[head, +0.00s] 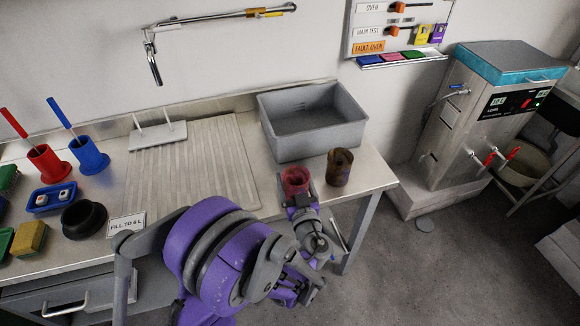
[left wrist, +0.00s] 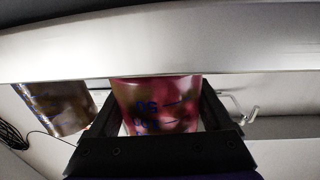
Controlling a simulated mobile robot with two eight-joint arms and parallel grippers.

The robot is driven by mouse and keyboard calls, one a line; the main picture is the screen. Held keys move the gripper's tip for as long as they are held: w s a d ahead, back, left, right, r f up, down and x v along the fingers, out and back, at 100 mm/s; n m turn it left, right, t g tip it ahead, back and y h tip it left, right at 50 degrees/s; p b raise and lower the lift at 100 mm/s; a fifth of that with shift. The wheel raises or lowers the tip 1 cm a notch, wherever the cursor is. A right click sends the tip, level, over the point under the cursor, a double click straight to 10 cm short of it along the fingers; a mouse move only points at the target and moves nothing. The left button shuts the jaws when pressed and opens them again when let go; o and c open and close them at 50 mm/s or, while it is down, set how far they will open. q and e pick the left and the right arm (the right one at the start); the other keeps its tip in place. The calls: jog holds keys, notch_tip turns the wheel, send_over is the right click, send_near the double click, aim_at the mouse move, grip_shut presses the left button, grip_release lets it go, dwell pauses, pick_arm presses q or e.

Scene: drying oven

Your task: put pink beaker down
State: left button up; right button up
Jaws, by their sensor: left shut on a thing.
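The pink beaker (head: 296,181) is at the front right of the steel counter in the head view, at the tips of my left gripper (head: 301,203). In the left wrist view the pink beaker (left wrist: 156,104) is between the two dark fingers of my left gripper (left wrist: 160,110), which is shut on it. The beaker looks upright in the head view. I cannot tell whether its base touches the counter. My right gripper is in neither view.
A brown beaker (head: 340,167) stands close to the right of the pink one. A grey basin (head: 312,121) is behind them. A ribbed drainboard (head: 195,160) lies to the left. The counter's front edge (head: 372,188) is near.

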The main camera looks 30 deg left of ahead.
pick_arm(q)
jog(key=x, duration=0.4)
jog(key=shift+w+a+r, duration=0.1)
jog(key=shift+w+a, duration=0.15)
jog(key=shift+a, duration=0.05)
jog(key=shift+d, duration=0.1)
jog(key=shift+f, duration=0.25)
jog(key=o, duration=1.1)
